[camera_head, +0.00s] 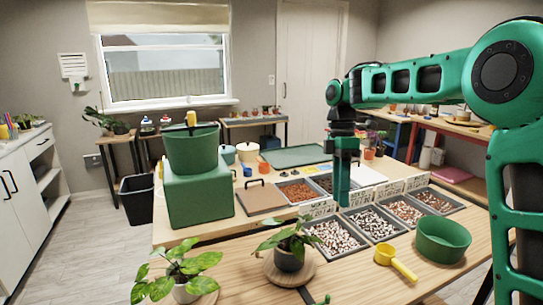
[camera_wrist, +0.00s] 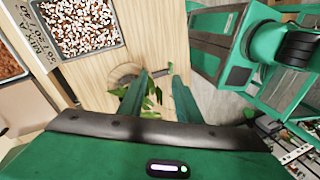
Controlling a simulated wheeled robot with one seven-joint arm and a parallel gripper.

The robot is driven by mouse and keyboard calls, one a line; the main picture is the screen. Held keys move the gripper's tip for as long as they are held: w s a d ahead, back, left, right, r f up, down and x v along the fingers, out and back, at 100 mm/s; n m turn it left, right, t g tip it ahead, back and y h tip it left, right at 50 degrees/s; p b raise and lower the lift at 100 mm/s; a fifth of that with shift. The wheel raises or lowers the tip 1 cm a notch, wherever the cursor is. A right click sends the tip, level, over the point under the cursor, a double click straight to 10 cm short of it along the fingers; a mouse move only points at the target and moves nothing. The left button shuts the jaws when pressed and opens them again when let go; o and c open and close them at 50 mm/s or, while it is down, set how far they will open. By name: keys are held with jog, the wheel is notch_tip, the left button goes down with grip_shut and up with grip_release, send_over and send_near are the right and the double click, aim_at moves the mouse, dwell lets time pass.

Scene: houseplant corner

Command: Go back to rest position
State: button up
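My gripper (camera_head: 342,203) hangs pointing down above the wooden table (camera_head: 345,277), beside the grey trays of pebbles. In the wrist view its two green fingers (camera_wrist: 160,84) stand apart with nothing held between them. Leaves of a potted plant (camera_wrist: 152,98) show below and between the fingers, partly hidden by them. In the head view, that plant seems to be the one in a dark pot (camera_head: 289,259) on a round wooden coaster (camera_head: 268,270), to the left of the gripper.
Another potted plant (camera_head: 185,268) stands at the front left. A yellow scoop (camera_head: 385,254) and a green bowl (camera_head: 442,240) lie at the front right. A pebble tray (camera_head: 336,240) is near the gripper. A green pot (camera_head: 192,150) stands on a green block (camera_head: 197,198) at the left.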

jog(key=s+d+f+m+t, duration=0.1)
jog(key=s+d+m+t, duration=0.1)
jog(key=s+d+m, duration=1.35)
jog(key=s+d+f+m, duration=0.3)
jog(key=s+f+m, duration=0.1)
jog(key=s, duration=0.5)
jog(key=s+d+f+m+t, duration=0.1)
jog(key=s+d+f+m, duration=0.3)
jog(key=s, duration=0.6)
jog(key=shift+s+d+m, duration=0.15)
jog(key=shift+s+m, duration=0.05)
jog(key=shift+m, duration=0.45)
jog(key=shift+f, duration=0.1)
